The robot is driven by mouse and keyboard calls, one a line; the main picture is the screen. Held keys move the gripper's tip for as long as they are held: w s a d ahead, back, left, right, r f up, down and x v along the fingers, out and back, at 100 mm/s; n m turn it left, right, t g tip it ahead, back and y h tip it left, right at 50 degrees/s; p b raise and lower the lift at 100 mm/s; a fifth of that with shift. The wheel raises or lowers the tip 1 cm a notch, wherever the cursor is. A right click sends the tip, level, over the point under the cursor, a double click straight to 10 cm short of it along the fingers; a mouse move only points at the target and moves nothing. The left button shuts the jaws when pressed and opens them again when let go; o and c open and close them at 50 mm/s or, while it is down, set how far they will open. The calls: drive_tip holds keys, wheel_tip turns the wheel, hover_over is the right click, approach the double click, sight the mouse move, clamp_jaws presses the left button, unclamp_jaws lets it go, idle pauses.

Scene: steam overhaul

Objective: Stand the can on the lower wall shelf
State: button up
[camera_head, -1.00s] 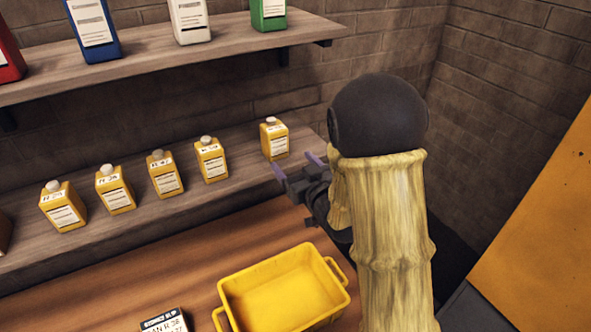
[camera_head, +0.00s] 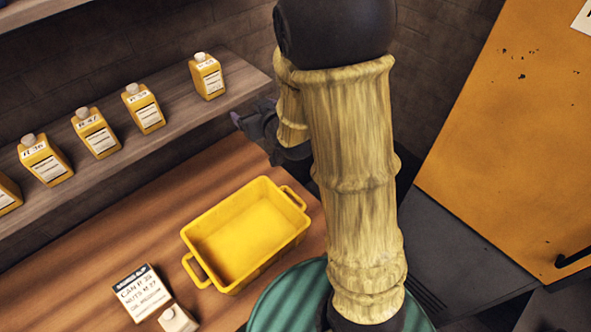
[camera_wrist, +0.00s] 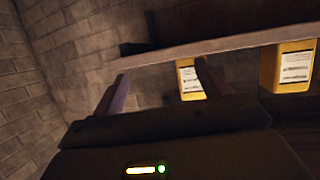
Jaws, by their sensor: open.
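Several yellow cans with white caps and labels stand upright on the lower wall shelf (camera_head: 110,178). The rightmost can (camera_head: 207,77) stands alone near the shelf's right end, apart from the row; its small marking is too blurred to read. My gripper (camera_head: 252,113) is open and empty, just off the shelf's front edge, to the right of and nearer than that can, not touching it. In the wrist view my fingers (camera_wrist: 163,80) are spread; a yellow can (camera_wrist: 190,80) shows beyond, partly behind the right finger. Another can is at the right edge.
A yellow bin (camera_head: 245,230) with handles stands empty on the wooden bench (camera_head: 120,235). An orange cabinet (camera_head: 510,140) stands at right.

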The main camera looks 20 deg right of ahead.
drive_tip(key=s+d+f+m+g+h, duration=0.1)
drive_tip(key=s+g, duration=0.4)
drive_tip(key=s, duration=0.5)
drive_tip(key=s+d+f+m+g+h, duration=0.1)
drive_tip(key=s+g, duration=0.4)
drive_tip(key=s, duration=0.5)
wheel_tip(320, 180, down, 3)
drive_tip(key=d+h, duration=0.1)
drive_tip(key=d, duration=0.1)
drive_tip(key=shift+d+r+m+g, duration=0.2)
drive_tip(key=shift+d+m+g, duration=0.2)
drive_tip(key=b+x, duration=0.3)
drive_tip(key=shift+s, duration=0.4)
drive_tip(key=shift+c, duration=0.5)
